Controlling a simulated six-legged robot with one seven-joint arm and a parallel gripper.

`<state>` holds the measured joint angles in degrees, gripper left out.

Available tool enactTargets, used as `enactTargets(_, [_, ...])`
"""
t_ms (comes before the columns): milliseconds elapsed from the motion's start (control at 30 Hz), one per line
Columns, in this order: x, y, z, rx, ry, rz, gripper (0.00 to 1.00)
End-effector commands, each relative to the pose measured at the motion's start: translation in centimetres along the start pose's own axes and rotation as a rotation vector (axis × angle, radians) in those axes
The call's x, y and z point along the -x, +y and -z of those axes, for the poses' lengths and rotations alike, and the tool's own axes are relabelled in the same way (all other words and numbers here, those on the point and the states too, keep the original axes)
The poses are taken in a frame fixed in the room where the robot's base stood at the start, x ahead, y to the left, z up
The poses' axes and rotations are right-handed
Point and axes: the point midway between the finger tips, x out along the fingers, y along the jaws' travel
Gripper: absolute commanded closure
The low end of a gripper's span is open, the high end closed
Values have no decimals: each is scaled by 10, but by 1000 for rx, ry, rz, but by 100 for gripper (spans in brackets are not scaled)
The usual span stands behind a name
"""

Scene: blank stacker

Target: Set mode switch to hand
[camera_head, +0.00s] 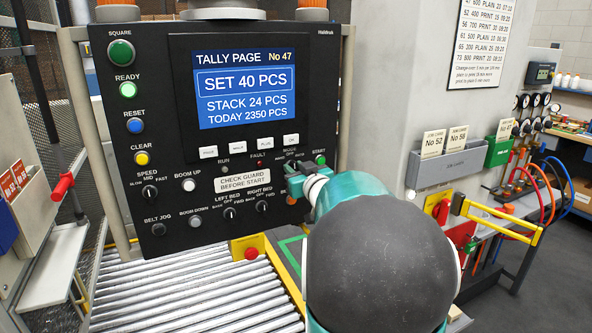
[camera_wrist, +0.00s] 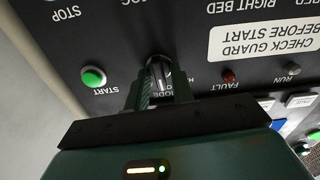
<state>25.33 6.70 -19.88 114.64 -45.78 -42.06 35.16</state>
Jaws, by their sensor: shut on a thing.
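The mode switch (camera_wrist: 158,68) is a small dark knob on the black control panel (camera_head: 185,75). In the wrist view, which shows the panel upside down, my gripper (camera_wrist: 158,90) has one finger on each side of the knob and is shut on it. The MODE lettering below the knob is partly covered by my fingers. In the head view my gripper (camera_head: 296,176) reaches the lower right of the panel and hides the knob. I cannot tell for sure which position the knob points to.
The green START button (camera_wrist: 93,76) is close beside my gripper. FAULT (camera_wrist: 229,78) and RUN (camera_wrist: 293,69) lamps sit on the other side. Metal rollers (camera_head: 200,290) lie below the panel, with a red button on a yellow box (camera_head: 251,252) at its lower edge.

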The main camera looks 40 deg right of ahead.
Motion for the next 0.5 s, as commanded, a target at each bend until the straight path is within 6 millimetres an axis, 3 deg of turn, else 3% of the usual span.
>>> enactTargets(500, [0,-2,0,403,1,1,99])
